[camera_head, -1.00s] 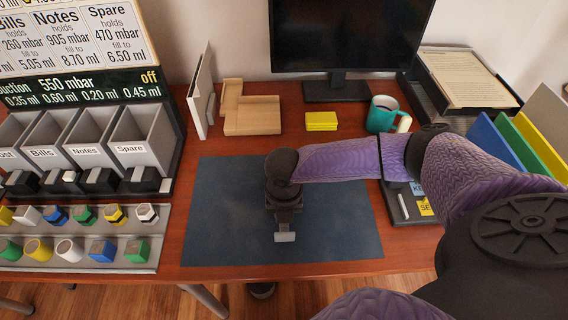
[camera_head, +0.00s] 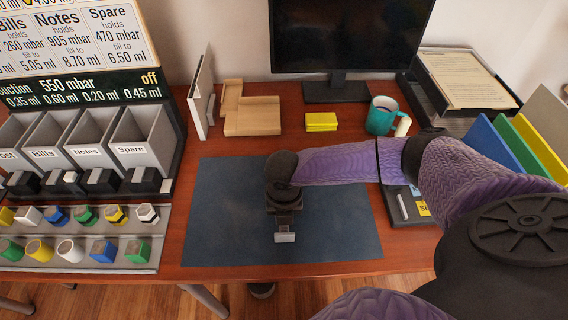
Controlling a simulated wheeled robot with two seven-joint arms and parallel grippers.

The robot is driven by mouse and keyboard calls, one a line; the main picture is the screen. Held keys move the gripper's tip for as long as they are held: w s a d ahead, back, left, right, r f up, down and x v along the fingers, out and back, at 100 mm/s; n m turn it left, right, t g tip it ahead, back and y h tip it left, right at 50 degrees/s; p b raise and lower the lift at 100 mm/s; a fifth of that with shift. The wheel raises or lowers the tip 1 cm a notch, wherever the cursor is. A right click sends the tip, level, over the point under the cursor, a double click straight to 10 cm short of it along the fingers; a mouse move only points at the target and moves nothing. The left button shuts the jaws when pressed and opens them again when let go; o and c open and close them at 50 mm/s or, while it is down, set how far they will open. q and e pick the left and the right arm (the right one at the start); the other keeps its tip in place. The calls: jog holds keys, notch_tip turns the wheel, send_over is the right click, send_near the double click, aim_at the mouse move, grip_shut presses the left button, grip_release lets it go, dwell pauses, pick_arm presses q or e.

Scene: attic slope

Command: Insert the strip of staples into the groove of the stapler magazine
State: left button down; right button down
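My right gripper (camera_head: 285,237) hangs over the middle of the dark blue mat (camera_head: 225,215), its arm reaching in from the right. A small pale grey piece shows at its tip; I cannot tell whether this is the fingertips or a held strip of staples. Whether the fingers are open or shut is not clear from above. I cannot make out the stapler or its magazine; the arm hides part of the mat and desk. My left gripper is not in view.
A dark tray (camera_head: 402,211) with cards lies right of the mat, partly behind my arm. Behind stand a wooden holder (camera_head: 253,119), yellow notes (camera_head: 321,121), a teal mug (camera_head: 381,114) and a monitor (camera_head: 350,40). Bins (camera_head: 143,135) and coloured pieces fill the left. The mat's left part is clear.

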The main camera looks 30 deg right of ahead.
jog(key=shift+f, duration=0.15)
dwell(0.5)
jog(key=c, duration=0.5)
grip_release()
jog(key=shift+c, duration=0.2)
notch_tip(320, 180, up, 4)
jog(key=p, duration=0.4)
jog(key=shift+r+p, duration=0.2)
jog(key=shift+p, duration=0.1)
notch_tip(320, 180, up, 3)
jog(key=p, duration=0.2)
jog(key=shift+f+p, duration=0.1)
jog(key=shift+p, duration=0.3)
jog(key=shift+f, duration=0.1)
